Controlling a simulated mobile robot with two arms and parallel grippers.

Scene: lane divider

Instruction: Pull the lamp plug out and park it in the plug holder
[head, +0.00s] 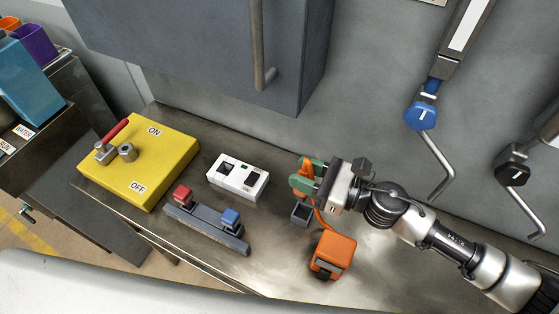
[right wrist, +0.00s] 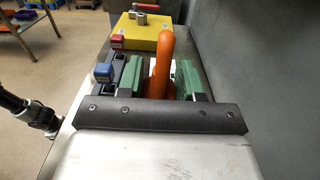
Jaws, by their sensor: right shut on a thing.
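My right gripper (head: 304,180) has green finger pads and is shut on the orange plug (head: 300,184), above the worktop right of the white socket box (head: 238,176). In the right wrist view the plug (right wrist: 167,62) rises as an orange curved shape between the green pads (right wrist: 168,82). The socket box shows dark openings on top, and no plug shows in it. A small dark open-topped holder (head: 301,213) stands just below the gripper in the picture. The gap between plug and holder is hard to judge. My left gripper is not in view.
An orange block (head: 335,251) stands in front of the gripper, with an orange cord near it. A grey bar (head: 207,230) carries red and blue blocks. A yellow ON/OFF switch box (head: 150,175) is at left. A grey cabinet (head: 200,45) overhangs the back. Blue and black levers hang at right.

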